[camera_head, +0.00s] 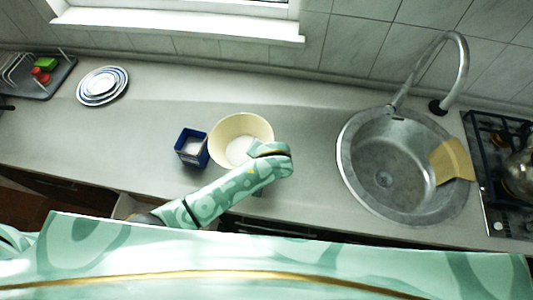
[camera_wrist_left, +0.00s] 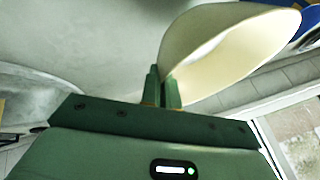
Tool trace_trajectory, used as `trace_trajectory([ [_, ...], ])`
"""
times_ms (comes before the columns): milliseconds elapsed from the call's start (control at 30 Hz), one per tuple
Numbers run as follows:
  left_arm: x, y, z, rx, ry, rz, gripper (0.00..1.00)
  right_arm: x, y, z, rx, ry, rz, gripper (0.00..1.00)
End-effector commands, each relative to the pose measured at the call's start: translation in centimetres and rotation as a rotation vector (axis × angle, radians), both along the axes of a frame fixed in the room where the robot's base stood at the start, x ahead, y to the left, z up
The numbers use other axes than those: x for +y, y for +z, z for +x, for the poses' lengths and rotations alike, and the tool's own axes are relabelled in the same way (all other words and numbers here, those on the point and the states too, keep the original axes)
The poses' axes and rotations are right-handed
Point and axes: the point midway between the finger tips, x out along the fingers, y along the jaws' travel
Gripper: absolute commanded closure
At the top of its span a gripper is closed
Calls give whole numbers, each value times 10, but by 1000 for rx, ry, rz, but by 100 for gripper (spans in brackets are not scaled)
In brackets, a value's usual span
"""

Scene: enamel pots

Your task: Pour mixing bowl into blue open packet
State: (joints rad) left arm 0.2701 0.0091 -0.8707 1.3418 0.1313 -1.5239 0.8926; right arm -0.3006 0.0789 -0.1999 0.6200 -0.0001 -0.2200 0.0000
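The cream mixing bowl (camera_head: 229,124) stands on the counter, apparently upright, with white contents at its bottom. The blue open packet (camera_head: 193,158) stands just left of it, open at the top with a white inside. My left gripper (camera_head: 262,150) is at the bowl's near right rim, mostly hidden by its own wrist. In the left wrist view, the fingers (camera_wrist_left: 162,90) are close together with the wall of the bowl (camera_wrist_left: 225,65) between them. A blue part of the packet (camera_wrist_left: 292,38) shows behind the bowl there. My right gripper is not in view.
A steel sink (camera_head: 355,150) with a tap and a tan board on its right side is at the right. A hob (camera_head: 490,150) lies beyond it. Stacked plates (camera_head: 102,86) and a dish rack (camera_head: 38,80) are at the left. The counter behind the bowl is clear.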

Motion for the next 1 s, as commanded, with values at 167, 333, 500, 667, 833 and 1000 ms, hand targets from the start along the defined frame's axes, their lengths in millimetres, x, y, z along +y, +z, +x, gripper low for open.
trace_trajectory([
  [167,2,6,1,-2,-1,-16,100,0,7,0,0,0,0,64],
  [333,4,8,1,0,0,-32,100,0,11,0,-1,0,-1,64],
  [500,6,11,1,0,0,-50,100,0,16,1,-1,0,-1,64],
  [667,8,14,1,0,0,-65,100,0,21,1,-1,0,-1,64],
  [833,9,17,1,0,-1,-82,100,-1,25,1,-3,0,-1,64],
  [1000,12,20,1,-1,0,-98,100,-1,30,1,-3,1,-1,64],
])
